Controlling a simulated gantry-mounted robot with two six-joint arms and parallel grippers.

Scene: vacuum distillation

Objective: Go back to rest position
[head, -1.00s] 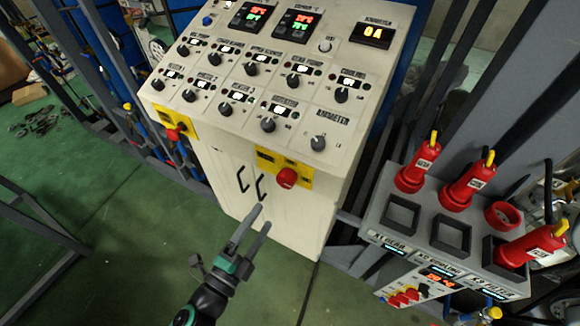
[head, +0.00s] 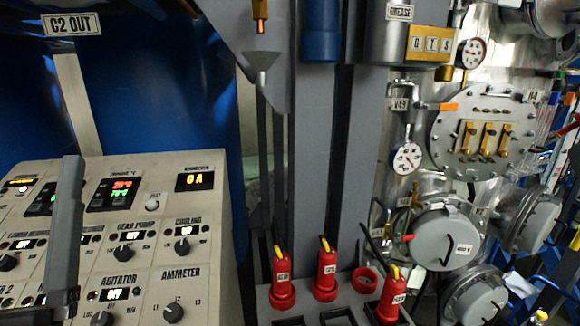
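In the head view a grey gripper finger (head: 66,225), which I take to be my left gripper, stands upright at the lower left, close to the camera. It covers part of the control panel (head: 140,245). Only one finger shows clearly, so the gap between the fingers cannot be seen. I see nothing held at its tip. The rest of that arm is below the picture. My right gripper is not in view.
Several red plugs with yellow tops, one of them here (head: 326,275), sit at the bottom centre. A grey post (head: 322,160) rises behind them. Steel vessels with a round flange (head: 485,135) and gauges fill the right. A small funnel (head: 262,65) hangs at the upper centre.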

